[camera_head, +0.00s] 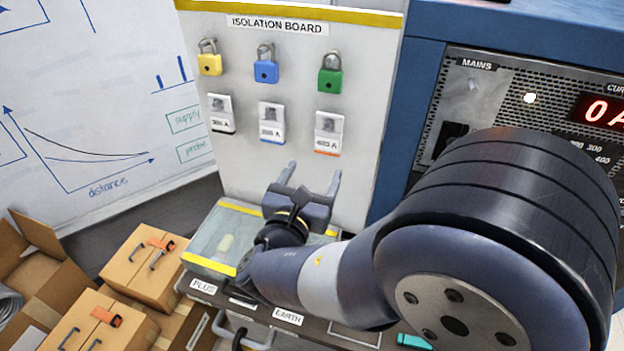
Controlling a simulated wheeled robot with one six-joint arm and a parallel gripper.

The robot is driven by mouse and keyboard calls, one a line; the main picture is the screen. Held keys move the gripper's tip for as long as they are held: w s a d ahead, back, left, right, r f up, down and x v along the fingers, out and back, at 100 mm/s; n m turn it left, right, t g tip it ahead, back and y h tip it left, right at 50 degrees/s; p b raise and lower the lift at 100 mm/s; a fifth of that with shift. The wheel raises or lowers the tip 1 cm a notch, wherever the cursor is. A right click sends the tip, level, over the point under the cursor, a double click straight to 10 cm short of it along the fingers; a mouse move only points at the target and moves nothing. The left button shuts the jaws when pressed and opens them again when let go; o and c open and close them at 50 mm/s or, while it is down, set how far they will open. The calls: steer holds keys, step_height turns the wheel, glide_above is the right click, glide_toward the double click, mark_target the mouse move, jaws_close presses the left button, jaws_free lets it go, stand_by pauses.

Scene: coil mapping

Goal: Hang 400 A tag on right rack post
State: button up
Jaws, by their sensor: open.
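The 400 A tag (328,133) is a small white tag with an orange lower edge. It hangs on the white isolation board (352,60), below the green padlock (330,75), at the right end of a row of tags. My gripper (313,172) is open and empty, with its two fingers pointing up, below the tag in the picture. A gap shows between the fingertips and the tag. I cannot make out a right rack post in this view; my arm hides much of the lower right.
Two other tags (271,122) (221,113) hang left of the 400 A tag, under blue (266,66) and yellow padlocks (209,60). A blue-framed panel with a red display (602,110) stands at right. Cardboard boxes (145,265) are at lower left.

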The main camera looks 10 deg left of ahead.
mark_target(327, 141)
steer(key=w, duration=0.3)
steer(key=w+d, duration=0.1)
steer(key=w, duration=0.3)
steer(key=w+b, duration=0.1)
steer(key=w, duration=0.2)
steer(key=shift+w+d, duration=0.15)
steer(key=shift+d, duration=0.05)
steer(key=shift+c, duration=0.2)
steer(key=c, duration=0.7)
steer(key=shift+r, duration=0.1)
steer(key=shift+r, duration=0.1)
steer(key=shift+r+p, duration=0.3)
steer(key=shift+r, duration=0.05)
steer(key=shift+s+a+r, duration=0.1)
steer(key=shift+s+a, duration=0.05)
steer(key=shift+s, duration=1.1)
steer(key=shift+s+a+r, duration=0.1)
steer(key=shift+s+a, duration=0.1)
steer(key=shift+s, duration=1.05)
steer(key=shift+s+a+r, duration=0.1)
steer(key=shift+s+a, duration=0.05)
steer(key=shift+s, duration=1.1)
